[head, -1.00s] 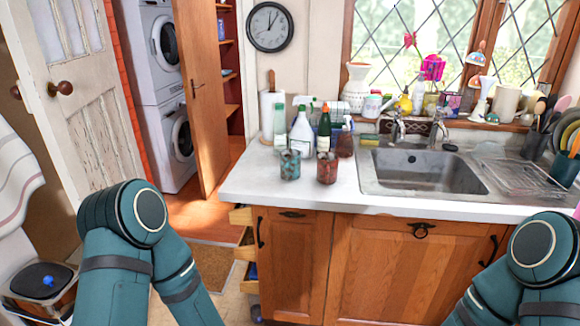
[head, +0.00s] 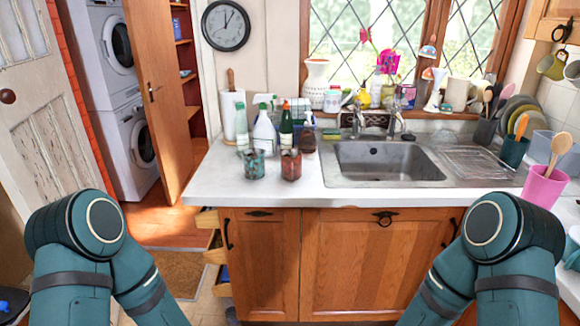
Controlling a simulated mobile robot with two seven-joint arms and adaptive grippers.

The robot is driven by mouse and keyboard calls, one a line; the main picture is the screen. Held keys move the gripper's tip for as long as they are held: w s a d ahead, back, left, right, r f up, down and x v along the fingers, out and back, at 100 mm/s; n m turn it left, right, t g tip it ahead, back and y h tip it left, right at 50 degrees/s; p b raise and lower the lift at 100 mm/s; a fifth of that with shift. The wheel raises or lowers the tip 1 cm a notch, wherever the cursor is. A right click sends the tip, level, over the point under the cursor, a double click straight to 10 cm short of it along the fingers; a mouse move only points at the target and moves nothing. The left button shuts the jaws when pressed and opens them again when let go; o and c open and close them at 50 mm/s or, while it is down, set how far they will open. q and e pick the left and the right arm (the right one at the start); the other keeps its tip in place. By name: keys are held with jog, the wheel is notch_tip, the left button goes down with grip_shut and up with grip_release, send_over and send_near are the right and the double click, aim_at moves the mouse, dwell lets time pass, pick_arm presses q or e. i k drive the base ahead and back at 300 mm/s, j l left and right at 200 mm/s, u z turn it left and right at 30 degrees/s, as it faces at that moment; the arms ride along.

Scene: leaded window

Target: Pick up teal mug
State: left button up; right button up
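The teal mug (head: 252,166) stands upright on the white worktop (head: 225,190), left of the sink and close to the front edge. It has a mottled, worn-looking surface. A similar reddish-brown mug (head: 291,165) stands just to its right with a small gap between them. My two teal arms show at the lower left and lower right, both well short of the worktop. Neither gripper is in the picture, so I cannot see their fingers.
Spray and soap bottles (head: 264,133) stand close behind the mugs, with a paper towel roll (head: 232,114) at their left. The steel sink (head: 385,162) is to the right. Slightly open drawers (head: 210,238) stick out below the worktop's left end.

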aim_at(254, 158)
jog(key=l+u, duration=0.5)
jog(key=z, duration=0.4)
jog(key=i+j+z, duration=0.1)
jog(key=z, duration=0.35)
jog(key=j+z, duration=0.15)
jog(key=z, duration=0.25)
jog(key=i+j+z, duration=0.1)
jog(key=z, duration=0.35)
jog(key=j+z, duration=0.35)
jog(key=k+j+z, duration=0.15)
jog(key=j+z, duration=0.2)
jog(key=j, duration=0.15)
jog(key=k+j+z, duration=0.1)
jog(key=j, duration=0.2)
jog(key=k+j+z, duration=0.1)
jog(key=j, duration=0.25)
jog(key=k+j+z, duration=0.1)
jog(key=j, duration=0.2)
